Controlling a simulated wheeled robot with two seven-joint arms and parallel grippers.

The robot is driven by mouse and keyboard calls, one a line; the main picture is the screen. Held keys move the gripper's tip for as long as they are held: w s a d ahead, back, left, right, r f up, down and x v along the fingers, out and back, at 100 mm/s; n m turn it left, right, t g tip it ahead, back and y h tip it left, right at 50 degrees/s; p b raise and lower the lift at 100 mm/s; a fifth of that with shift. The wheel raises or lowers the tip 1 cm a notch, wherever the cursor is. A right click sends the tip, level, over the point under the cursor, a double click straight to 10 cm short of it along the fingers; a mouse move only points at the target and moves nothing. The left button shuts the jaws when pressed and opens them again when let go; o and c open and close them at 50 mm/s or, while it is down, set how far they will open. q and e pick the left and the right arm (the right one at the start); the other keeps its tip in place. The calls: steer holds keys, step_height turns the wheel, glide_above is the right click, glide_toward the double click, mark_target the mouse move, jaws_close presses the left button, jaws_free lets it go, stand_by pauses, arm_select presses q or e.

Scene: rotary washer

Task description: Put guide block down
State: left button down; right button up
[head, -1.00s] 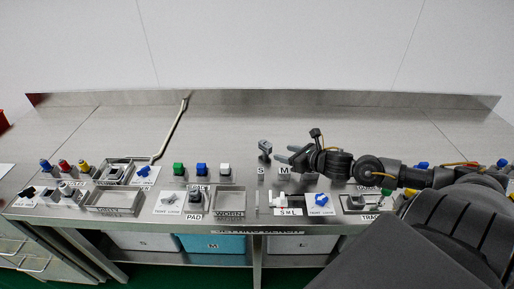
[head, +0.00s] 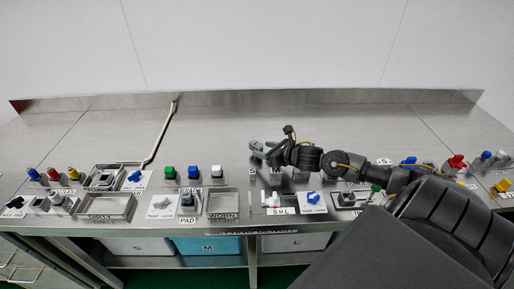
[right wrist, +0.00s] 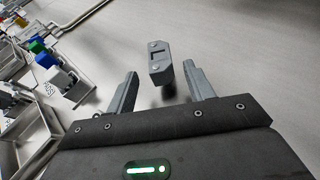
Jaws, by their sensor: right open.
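The guide block (head: 256,146) is a small grey block near the middle of the steel bench, behind the S and M labels. In the right wrist view the block (right wrist: 159,62) shows a dark slot and two round spots on its face. My right gripper (head: 268,153) is open and beside the block, coming in from the right. In the right wrist view the open fingers (right wrist: 160,75) point towards the block, which appears in the gap at their tips. I see no clear contact. My left gripper is not in view.
Green (head: 169,172), blue (head: 193,172) and white (head: 217,171) blocks stand left of the gripper. Trays, including one marked WORN (head: 222,204), and a blue-knobbed fixture (head: 313,198) line the front.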

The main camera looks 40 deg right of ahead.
mark_target(257, 146)
steer(key=x, duration=0.1)
steer(key=p+x, duration=0.1)
steer(key=x, duration=0.2)
steer(key=shift+w+d+r, duration=0.1)
steer(key=shift+r, duration=0.25)
steer(key=shift+w+f+p, duration=0.3)
steer(key=shift+w, duration=0.1)
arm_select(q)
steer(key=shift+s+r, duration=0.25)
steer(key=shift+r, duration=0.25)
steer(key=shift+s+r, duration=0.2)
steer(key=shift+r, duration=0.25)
arm_select(e)
jaws_close()
